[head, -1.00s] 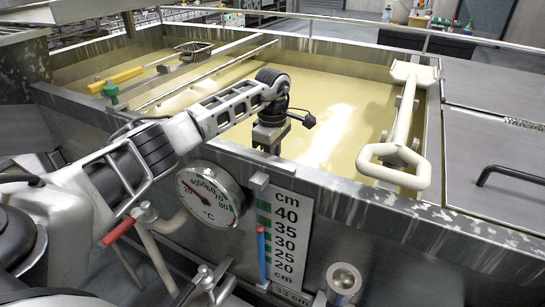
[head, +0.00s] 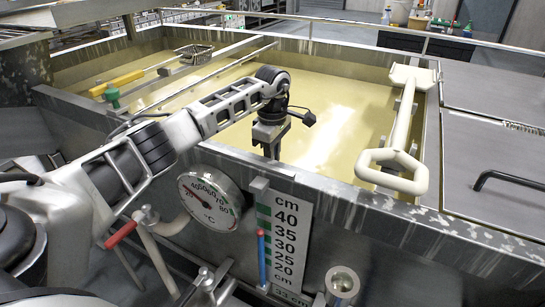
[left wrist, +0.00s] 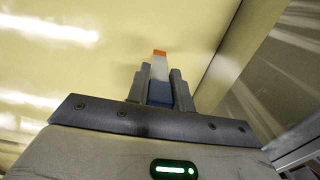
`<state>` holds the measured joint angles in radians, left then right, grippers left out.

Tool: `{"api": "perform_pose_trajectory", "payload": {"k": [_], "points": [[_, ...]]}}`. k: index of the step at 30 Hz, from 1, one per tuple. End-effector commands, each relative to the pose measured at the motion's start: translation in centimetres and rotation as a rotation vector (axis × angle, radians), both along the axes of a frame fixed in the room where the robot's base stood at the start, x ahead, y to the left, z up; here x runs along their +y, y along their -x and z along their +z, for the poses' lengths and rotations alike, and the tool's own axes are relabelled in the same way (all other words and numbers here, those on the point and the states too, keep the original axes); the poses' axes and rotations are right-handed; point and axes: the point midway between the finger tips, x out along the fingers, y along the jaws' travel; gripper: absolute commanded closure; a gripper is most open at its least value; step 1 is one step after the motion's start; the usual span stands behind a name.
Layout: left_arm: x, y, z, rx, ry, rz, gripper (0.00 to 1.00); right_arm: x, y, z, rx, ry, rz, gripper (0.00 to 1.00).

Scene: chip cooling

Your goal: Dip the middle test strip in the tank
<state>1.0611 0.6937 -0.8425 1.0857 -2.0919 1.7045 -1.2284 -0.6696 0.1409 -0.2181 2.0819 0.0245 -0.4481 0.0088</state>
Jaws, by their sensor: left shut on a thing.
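My left gripper (head: 272,150) is over the front part of the tank (head: 385,225), just behind its front rim, pointing down at the pale yellow liquid (head: 335,105). In the left wrist view its fingers (left wrist: 159,82) are shut on a test strip (left wrist: 159,68). The strip has a white middle, a blue part between the fingers and an orange tip pointing away toward the liquid. In the head view the strip is hidden, and I cannot tell whether its tip touches the liquid. No other strip is clearly seen. My right gripper is not in view.
A cream paddle with a loop handle (head: 393,160) lies along the tank's right side. A wire basket (head: 194,52) and rails cross the far left. A round thermometer (head: 208,196) and a cm scale (head: 283,240) are on the front wall. Steel lids (head: 490,140) lie right.

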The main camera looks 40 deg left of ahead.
Motion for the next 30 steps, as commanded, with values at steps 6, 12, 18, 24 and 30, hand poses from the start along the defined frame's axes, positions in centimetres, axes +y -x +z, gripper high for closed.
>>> {"api": "perform_pose_trajectory", "payload": {"k": [6, 12, 18, 24, 30], "points": [[0.0, 0.0, 3.3, -0.001, -0.001, 0.000, 1.00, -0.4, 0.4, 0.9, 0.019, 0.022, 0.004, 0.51], [0.0, 0.0, 5.7, -0.001, 0.000, 0.000, 1.00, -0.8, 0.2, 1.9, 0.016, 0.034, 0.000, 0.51], [0.0, 0.0, 8.1, -0.002, -0.001, 0.000, 1.00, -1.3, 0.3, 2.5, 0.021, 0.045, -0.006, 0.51], [0.0, 0.0, 10.5, -0.001, 0.000, 0.000, 1.00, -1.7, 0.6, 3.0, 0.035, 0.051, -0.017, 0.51], [0.0, -0.1, 12.5, -0.003, -0.001, 0.000, 1.00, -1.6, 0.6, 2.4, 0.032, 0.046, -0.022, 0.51]]}}
